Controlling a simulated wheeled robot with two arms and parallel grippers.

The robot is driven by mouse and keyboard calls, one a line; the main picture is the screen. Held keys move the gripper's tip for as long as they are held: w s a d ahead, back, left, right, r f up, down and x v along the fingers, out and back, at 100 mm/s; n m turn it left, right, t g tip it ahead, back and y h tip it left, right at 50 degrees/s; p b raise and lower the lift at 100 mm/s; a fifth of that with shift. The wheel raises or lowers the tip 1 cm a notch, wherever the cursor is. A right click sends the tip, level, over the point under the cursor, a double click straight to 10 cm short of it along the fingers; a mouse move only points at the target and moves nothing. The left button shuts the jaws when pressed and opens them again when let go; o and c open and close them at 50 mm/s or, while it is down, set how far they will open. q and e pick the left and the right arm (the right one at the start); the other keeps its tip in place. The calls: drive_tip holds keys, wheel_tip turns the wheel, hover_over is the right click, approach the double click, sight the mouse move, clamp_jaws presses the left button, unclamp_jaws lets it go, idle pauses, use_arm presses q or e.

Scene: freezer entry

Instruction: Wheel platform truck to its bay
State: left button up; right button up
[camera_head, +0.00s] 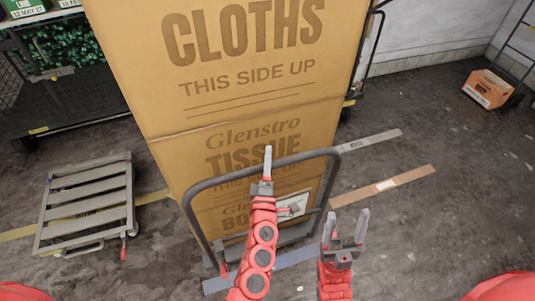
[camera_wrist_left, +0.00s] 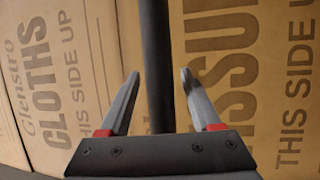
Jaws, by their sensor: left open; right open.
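The platform truck stands in front of me, seen by its dark hoop handle (camera_head: 190,205) and a strip of its deck near the floor. It is loaded with tall stacked cardboard boxes (camera_head: 225,75) that hide most of the deck. My left gripper (camera_head: 267,158) is at the top bar of the handle. In the left wrist view the bar (camera_wrist_left: 156,60) runs between the open fingers of my left gripper (camera_wrist_left: 158,85), with a gap on each side. My right gripper (camera_head: 346,222) is open and empty, low and to the right of the handle.
A low grey slatted trolley (camera_head: 88,200) stands on the left. Behind it is a dark cage (camera_head: 70,105) with green goods. A brown carton (camera_head: 488,88) lies at the far right. Tape strips (camera_head: 385,186) mark the floor; the right side is mostly clear.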

use_arm(q)
drive_tip(key=shift+w, duration=0.45)
drive_tip(key=c, duration=1)
clamp_jaws()
drive_tip(key=shift+f, duration=0.1)
